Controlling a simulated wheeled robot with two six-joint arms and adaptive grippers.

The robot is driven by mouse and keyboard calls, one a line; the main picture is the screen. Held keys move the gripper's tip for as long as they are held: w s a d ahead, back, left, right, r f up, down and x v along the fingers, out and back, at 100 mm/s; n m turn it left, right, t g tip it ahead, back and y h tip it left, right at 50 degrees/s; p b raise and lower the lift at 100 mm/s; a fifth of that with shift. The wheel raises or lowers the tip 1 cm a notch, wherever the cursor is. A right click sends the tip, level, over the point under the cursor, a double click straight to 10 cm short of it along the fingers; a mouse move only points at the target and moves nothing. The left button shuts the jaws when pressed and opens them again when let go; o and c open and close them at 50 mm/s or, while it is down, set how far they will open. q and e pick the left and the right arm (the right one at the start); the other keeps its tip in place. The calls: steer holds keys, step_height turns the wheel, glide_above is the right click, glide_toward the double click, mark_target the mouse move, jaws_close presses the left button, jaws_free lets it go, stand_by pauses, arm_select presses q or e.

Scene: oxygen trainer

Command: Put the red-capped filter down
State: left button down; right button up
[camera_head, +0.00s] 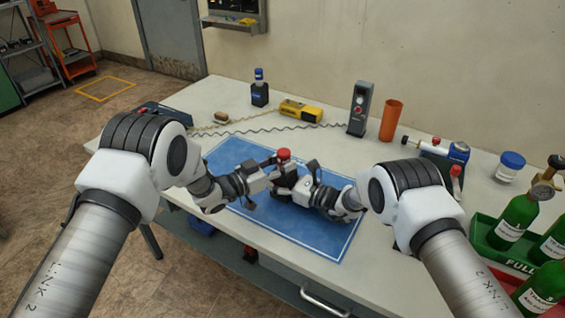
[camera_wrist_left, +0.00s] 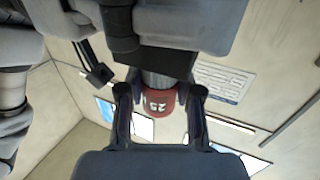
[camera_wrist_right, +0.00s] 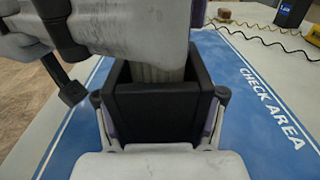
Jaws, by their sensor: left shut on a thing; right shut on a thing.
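The red-capped filter shows its red cap (camera_head: 283,154) above the blue mat in the head view. In the left wrist view, the cap (camera_wrist_left: 158,102) bears "25" and sits on a grey body. My left gripper (camera_head: 271,168) is shut on the filter near the cap; its fingers flank it in the left wrist view (camera_wrist_left: 158,95). My right gripper (camera_wrist_right: 160,105) is shut on a black square housing (camera_wrist_right: 155,115). The filter's grey ribbed body (camera_wrist_right: 157,73) stands in the housing's open top. How deep it sits is hidden. The housing is over the mat.
The blue mat (camera_head: 320,235) is marked "CHECK AREA" and has bare room at its front. Behind stand a dark bottle (camera_head: 259,92), a yellow device (camera_head: 300,110), a grey meter (camera_head: 358,108) and an orange cup (camera_head: 390,120). Green cylinders (camera_head: 513,222) stand in a green crate at right.

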arm_select(q)
steer(key=c, duration=0.8)
jaws_free()
steer(key=shift+r, duration=0.1)
arm_select(e)
steer(key=shift+s, duration=0.1)
arm_select(q)
steer(key=v, duration=1.2)
arm_select(e)
steer(key=o, duration=1.3)
